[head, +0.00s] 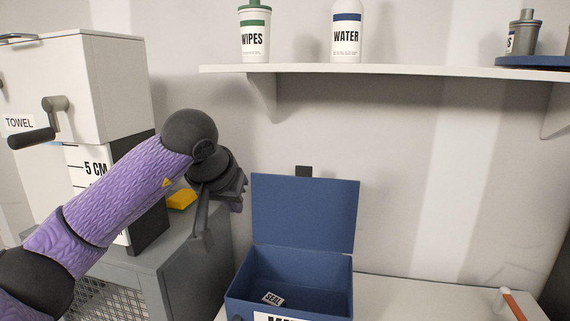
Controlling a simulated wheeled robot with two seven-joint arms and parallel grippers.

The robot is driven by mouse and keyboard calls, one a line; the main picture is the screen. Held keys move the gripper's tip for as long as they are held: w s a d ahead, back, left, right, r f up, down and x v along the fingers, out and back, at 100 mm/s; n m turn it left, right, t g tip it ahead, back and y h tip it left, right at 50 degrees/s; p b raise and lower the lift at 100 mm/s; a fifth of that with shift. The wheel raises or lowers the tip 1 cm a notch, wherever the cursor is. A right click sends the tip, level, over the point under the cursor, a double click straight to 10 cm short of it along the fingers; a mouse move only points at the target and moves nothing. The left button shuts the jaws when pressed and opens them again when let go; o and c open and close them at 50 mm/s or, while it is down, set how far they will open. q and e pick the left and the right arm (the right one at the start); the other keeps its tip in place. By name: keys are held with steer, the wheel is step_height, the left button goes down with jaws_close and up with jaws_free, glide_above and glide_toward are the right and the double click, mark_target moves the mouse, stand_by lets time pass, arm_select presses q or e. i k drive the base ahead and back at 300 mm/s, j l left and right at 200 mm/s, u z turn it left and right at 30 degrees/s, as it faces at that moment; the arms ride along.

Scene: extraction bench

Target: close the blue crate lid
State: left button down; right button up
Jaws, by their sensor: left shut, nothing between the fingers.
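The blue crate (293,268) stands on the light bench, with a white label on its front cut off by the bottom edge. Its lid (305,213) is open and stands about upright at the back. My right gripper is not in view.
A grey cabinet (180,265) with a yellow block (181,199) is at the left, below a TOWEL dispenser (75,85) with a crank. A wall shelf (390,71) holds WIPES (254,35) and WATER (346,35) containers. The bench (420,295) right of the crate is mostly clear.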

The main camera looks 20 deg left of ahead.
mark_target(303, 211)
steer(key=i, duration=0.55)
steer(key=i+j, duration=0.15)
steer(key=i, duration=0.45)
